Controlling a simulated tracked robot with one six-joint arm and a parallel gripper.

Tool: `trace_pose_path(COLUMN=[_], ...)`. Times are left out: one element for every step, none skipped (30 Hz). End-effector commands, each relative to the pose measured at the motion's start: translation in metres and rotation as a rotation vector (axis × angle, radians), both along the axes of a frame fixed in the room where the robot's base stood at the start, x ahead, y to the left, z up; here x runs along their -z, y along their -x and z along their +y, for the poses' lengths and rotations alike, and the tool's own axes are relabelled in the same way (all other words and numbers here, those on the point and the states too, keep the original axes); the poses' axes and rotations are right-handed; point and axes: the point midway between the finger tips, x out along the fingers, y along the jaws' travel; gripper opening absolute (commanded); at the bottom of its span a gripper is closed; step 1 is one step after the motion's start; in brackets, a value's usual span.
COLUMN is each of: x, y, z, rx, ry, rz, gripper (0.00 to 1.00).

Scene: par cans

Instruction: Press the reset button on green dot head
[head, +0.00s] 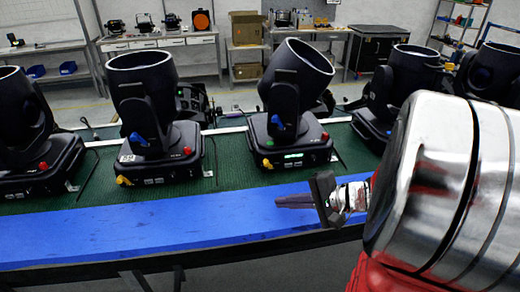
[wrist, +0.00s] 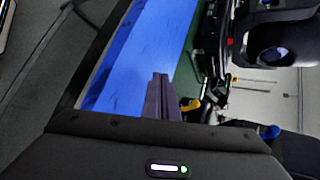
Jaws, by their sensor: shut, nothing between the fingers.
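The green dot head (head: 300,80) is a black moving-head lamp, right of centre in the head view. I cannot make out which part is the reset button. My gripper (head: 280,201) is shut and empty over the blue strip, in front of this head and below its base, apart from it. The shut fingers (wrist: 160,92) also show in the wrist view, over the blue strip.
Similar lamps stand left (head: 145,100) and right (head: 400,90) on the green mat (head: 225,160). The blue strip (head: 130,230) along the front edge is clear. In the wrist view, a lamp (wrist: 280,40) and a yellow part (wrist: 190,104) are right of the fingers.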

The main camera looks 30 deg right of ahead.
Motion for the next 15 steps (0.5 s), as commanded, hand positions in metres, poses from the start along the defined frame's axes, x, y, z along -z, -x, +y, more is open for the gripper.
trace_pose_path(x=[0.002,0.003,0.003,0.004,0.005,0.005,0.005,0.006,0.006,0.006,0.006,0.006,0.006,0.006,0.006], y=[0.000,-0.001,-0.001,-0.001,-0.001,-0.001,-0.001,-0.001,-0.001,-0.001,-0.001,-0.001,-0.001,-0.001,-0.001], z=[-0.013,-0.020,-0.028,-0.034,-0.039,-0.046,-0.050,-0.053,-0.057,-0.060,-0.061,-0.063,-0.063,-0.064,-0.064], rx=[0.042,0.064,0.093,0.111,0.130,0.150,0.164,0.176,0.188,0.195,0.201,0.206,0.207,0.208,0.208], ry=[-0.023,-0.034,-0.048,-0.058,-0.066,-0.075,-0.081,-0.087,-0.092,-0.095,-0.096,-0.098,-0.099,-0.098,-0.099], rz=[-0.013,-0.021,-0.033,-0.040,-0.048,-0.057,-0.063,-0.068,-0.073,-0.077,-0.080,-0.082,-0.083,-0.083,-0.084], gripper=[0.00,0.00,0.00,0.00,0.00,0.00,0.00,0.00,0.00,0.00,0.00,0.00,0.00,0.00,0.00])
